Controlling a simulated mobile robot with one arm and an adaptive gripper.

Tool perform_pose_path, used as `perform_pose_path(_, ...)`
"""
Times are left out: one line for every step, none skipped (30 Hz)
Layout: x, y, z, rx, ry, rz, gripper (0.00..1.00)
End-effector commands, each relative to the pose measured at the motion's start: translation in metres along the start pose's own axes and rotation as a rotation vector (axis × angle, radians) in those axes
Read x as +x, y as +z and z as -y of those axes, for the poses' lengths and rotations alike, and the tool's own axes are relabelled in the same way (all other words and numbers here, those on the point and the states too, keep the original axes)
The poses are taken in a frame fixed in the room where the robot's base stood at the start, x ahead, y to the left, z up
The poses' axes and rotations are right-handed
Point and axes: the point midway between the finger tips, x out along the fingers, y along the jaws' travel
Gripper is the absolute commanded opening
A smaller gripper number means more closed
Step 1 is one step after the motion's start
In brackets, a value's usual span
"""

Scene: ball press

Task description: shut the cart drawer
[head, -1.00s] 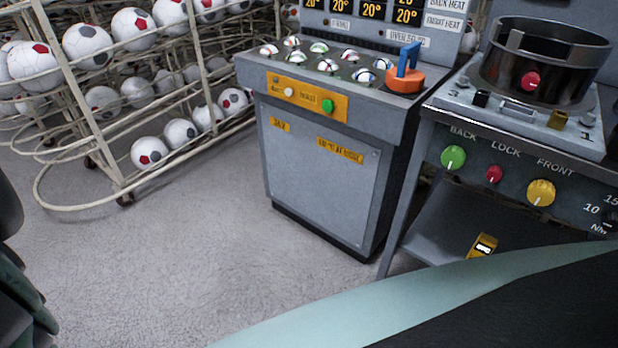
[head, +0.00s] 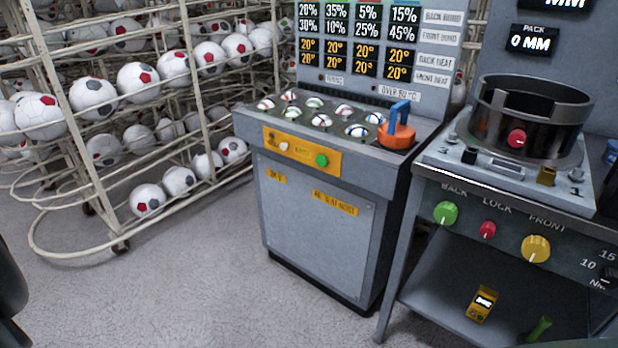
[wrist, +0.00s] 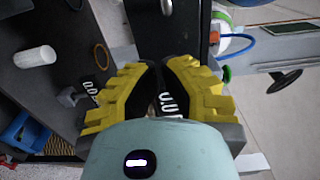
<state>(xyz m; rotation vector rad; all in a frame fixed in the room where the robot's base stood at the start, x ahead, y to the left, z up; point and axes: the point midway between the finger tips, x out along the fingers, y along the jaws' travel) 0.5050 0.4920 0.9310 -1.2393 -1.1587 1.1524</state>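I cannot make out the cart drawer for certain in either view. In the wrist view, a dark flat surface (wrist: 72,22) at the upper left carries a white cylinder and an orange ring; I cannot tell whether it belongs to the cart. My gripper (wrist: 158,68) shows in the wrist view with two yellow, jagged fingers angled toward each other. Their dark inner sides come close together at the far end. Whether the tips touch is not clear, and I see nothing held. My gripper is not in the head view.
A grey control cabinet (head: 320,225) stands mid-view, beside a bench (head: 505,210) with a black ring fixture and a lower shelf. Ball racks (head: 110,110) fill the left. Grey floor (head: 185,285) is open in front. A blue bin (wrist: 25,135) shows in the wrist view.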

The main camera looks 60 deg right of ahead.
Motion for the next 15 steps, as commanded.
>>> perform_pose_path(-0.008, -0.002, 0.000, 0.002, 0.001, -0.007, 0.00)
perform_pose_path(-0.011, -0.003, 0.000, 0.001, 0.001, -0.009, 0.00)
perform_pose_path(-0.016, -0.004, 0.000, 0.000, 0.003, -0.012, 0.00)
perform_pose_path(-0.020, -0.003, -0.001, 0.002, 0.004, -0.011, 0.00)
perform_pose_path(-0.023, -0.003, -0.002, 0.003, 0.003, -0.009, 0.00)
perform_pose_path(-0.028, -0.003, -0.002, 0.001, 0.003, -0.009, 0.00)
perform_pose_path(-0.032, -0.004, -0.001, -0.001, 0.002, -0.012, 0.00)
perform_pose_path(-0.035, -0.004, -0.001, -0.001, 0.001, -0.012, 0.00)
perform_pose_path(-0.040, -0.003, -0.001, 0.002, 0.003, -0.010, 0.00)
perform_pose_path(-0.043, -0.002, -0.002, 0.003, 0.004, -0.008, 0.00)
perform_pose_path(-0.046, -0.003, -0.002, 0.002, 0.005, -0.009, 0.00)
perform_pose_path(-0.051, -0.004, -0.002, 0.000, 0.003, -0.011, 0.00)
perform_pose_path(-0.053, -0.004, -0.001, -0.002, 0.002, -0.012, 0.00)
perform_pose_path(-0.056, -0.004, -0.001, -0.001, 0.002, -0.010, 0.00)
perform_pose_path(-0.059, -0.003, -0.001, 0.000, 0.002, -0.007, 0.00)
